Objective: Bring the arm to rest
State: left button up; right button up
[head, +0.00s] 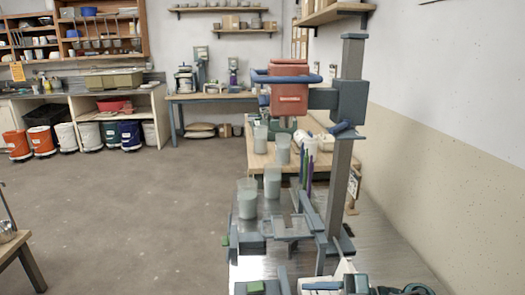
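The task names no object, only the arm. At the bottom right edge, white and dark parts (345,268) show that look like a piece of my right arm. They are cut off by the picture's edge and mixed with blue-grey fixtures, so I cannot make out the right gripper's fingertips or whether they hold anything. No arm comes in from the left, and my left gripper is out of view.
Blue-grey fixtures (292,228) crowd the near bench. The wall (440,150) is close on the right. The floor (130,220) is open.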

pick_arm(q)
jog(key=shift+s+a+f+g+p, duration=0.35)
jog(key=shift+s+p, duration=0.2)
jog(key=shift+p, duration=0.35)
pick_arm(e)
jog(key=s+d+f+m+t+h, duration=0.1)
jog(key=s+f+m+t+h, duration=0.2)
jog(key=s+f+m+h, duration=0.3)
jog(key=s+d+f+m+t+h, duration=0.2)
jog(key=s+f+m+t+h, duration=0.2)
jog(key=m, duration=0.9)
jog(key=s+f+h, duration=0.2)
jog(key=s+f, duration=0.2)
jog(key=s, duration=0.2)
jog(key=shift+d+f+t+h, duration=0.3)
jog(key=shift+f, duration=0.1)
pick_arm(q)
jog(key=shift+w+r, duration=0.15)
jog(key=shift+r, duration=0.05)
